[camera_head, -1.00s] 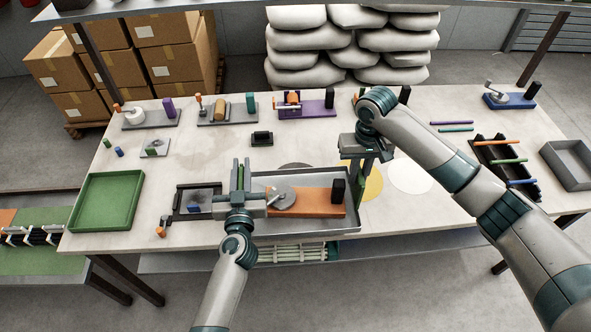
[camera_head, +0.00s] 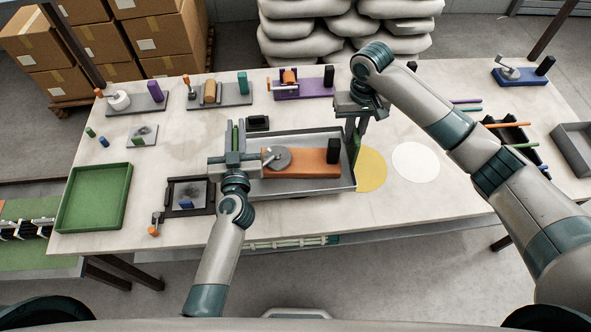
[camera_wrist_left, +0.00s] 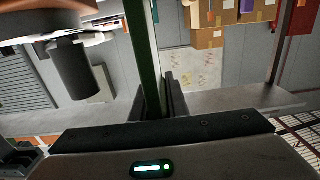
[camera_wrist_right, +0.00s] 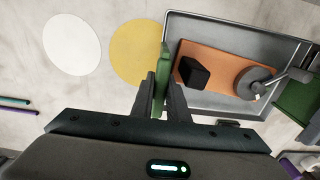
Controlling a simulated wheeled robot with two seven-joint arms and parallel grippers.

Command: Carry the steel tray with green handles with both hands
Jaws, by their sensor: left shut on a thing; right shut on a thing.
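The steel tray (camera_head: 300,193) is over the middle of the table, holding an orange board (camera_head: 308,170) with a grey crank disc (camera_head: 279,158) and a black block (camera_head: 333,150). My left gripper (camera_head: 238,146) is shut on the left green handle, which shows as an upright green bar in the left wrist view (camera_wrist_left: 142,50). My right gripper (camera_head: 355,127) is shut on the right green handle (camera_wrist_right: 163,62). The tray looks about level. I cannot tell whether its bottom touches the table.
A yellow disc (camera_head: 371,170) and a white disc (camera_head: 415,160) lie bare right of the tray. A black frame (camera_head: 207,208) is close at its left, a small black block (camera_head: 257,123) just behind. A green tray (camera_head: 122,200) is far left. Several crank stations line the back.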

